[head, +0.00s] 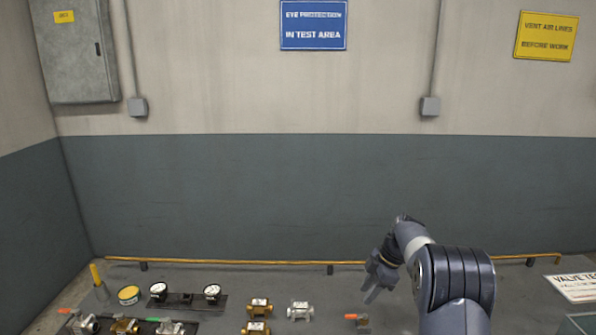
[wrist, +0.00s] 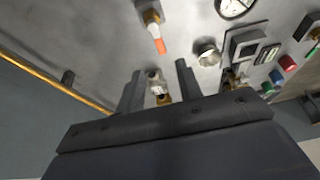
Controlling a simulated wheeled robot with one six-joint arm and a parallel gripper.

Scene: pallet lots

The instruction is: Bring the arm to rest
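My gripper (head: 369,296) hangs above the right half of the bench in the head view, pointing down and to the left. In the wrist view its two dark fingers (wrist: 160,84) stand apart with a clear gap, so it is open. A small silver and brass valve (wrist: 157,88) shows in the gap, seemingly on the bench beyond the fingers; I see nothing gripped. My arm is bent at the right of the head view, and its lower part is cut off by the frame edge.
The grey bench holds a silver valve (head: 300,310), a brass valve (head: 258,307), an orange-handled valve (head: 358,319) and a gauge panel (head: 180,301). A yellow rail (head: 230,262) runs along the back. A white sign (head: 575,287) lies at the right.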

